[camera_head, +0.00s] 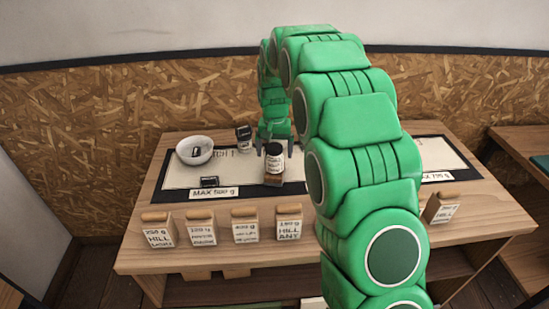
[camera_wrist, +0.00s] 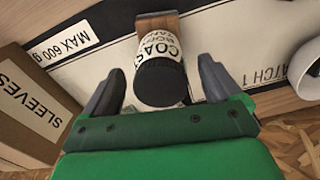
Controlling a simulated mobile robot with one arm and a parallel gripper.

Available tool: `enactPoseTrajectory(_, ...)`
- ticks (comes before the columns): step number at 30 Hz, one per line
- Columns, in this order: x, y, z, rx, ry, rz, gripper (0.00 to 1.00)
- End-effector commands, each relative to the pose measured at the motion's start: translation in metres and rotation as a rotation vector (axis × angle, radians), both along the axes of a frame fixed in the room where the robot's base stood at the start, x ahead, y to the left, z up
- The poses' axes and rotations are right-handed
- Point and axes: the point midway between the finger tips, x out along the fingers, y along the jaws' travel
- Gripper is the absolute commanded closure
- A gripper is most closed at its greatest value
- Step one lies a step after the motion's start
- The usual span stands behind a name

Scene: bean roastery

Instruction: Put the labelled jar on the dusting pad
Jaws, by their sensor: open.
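The labelled jar (camera_head: 277,161) has a black lid and a white label with dark print. It is near the middle of the table, at a wooden block (camera_head: 271,181); I cannot tell whether it rests on it. My gripper (camera_head: 276,138) is just behind the jar. In the wrist view my gripper (camera_wrist: 160,70) is open, with one finger on each side of the jar (camera_wrist: 160,78) and gaps visible. The wooden block also shows there (camera_wrist: 158,24). I cannot identify the dusting pad for certain; a small black item (camera_head: 209,182) lies on the mat.
A white bowl (camera_head: 195,150) holding a dark item and a small dark labelled container (camera_head: 243,138) stand left. A sleeves box (camera_wrist: 30,110) is beside my gripper in the wrist view.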

Motion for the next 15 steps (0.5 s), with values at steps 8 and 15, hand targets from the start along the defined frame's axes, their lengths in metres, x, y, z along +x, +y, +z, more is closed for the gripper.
enactPoseTrajectory(8,0.001,0.0,0.052,0.0,-0.006,0.0,0.09)
enactPoseTrajectory(15,0.001,0.0,0.075,0.0,-0.004,0.0,0.09)
